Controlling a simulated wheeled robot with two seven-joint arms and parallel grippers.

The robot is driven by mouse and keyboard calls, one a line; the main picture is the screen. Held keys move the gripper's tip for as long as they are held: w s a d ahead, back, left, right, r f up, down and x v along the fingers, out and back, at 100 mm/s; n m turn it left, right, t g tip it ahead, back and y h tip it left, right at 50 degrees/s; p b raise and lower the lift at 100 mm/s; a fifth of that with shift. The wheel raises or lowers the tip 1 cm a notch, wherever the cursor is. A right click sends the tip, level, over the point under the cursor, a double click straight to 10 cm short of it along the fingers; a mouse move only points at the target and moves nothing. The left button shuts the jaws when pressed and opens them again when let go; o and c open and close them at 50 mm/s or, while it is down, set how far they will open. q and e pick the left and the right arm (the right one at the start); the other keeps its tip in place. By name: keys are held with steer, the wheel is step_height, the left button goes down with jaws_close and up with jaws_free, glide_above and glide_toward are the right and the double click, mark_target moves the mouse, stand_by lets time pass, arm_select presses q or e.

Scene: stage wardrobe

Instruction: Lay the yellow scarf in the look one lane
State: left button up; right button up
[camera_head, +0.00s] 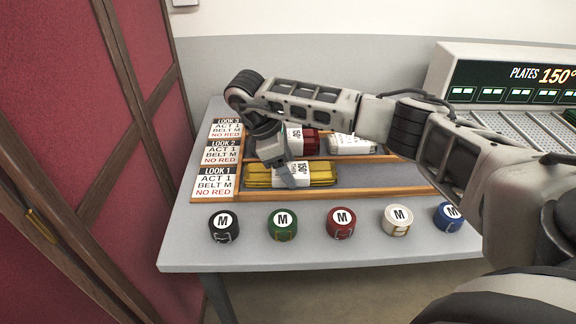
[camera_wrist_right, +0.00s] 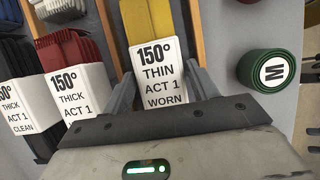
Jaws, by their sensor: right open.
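The yellow scarf (camera_head: 260,177) lies folded in the look one lane, in front of the wooden divider and right of the LOOK 1 sign (camera_head: 214,183). Its white tag reads 150°, THIN, ACT 1, WORN in the right wrist view, where the yellow cloth (camera_wrist_right: 148,18) shows behind the tag. My right gripper (camera_head: 286,180) reaches down over the scarf. In the right wrist view its open fingers (camera_wrist_right: 160,72) stand on either side of the tag; I cannot tell whether they touch it. The bare grey lane (camera_head: 380,177) continues right of the scarf. My left gripper is out of view.
Red cloth (camera_head: 310,143) and a white item (camera_head: 350,144) lie in lanes behind. Rolled belts marked M, including black (camera_head: 223,227), green (camera_head: 283,225) and red (camera_head: 341,224), line the table's front. A plates machine (camera_head: 505,80) stands at right.

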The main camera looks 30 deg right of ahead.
steer(key=p+v, duration=0.1)
steer(key=v, duration=1.1)
steer(key=shift+p, duration=0.35)
steer(key=shift+d, duration=0.1)
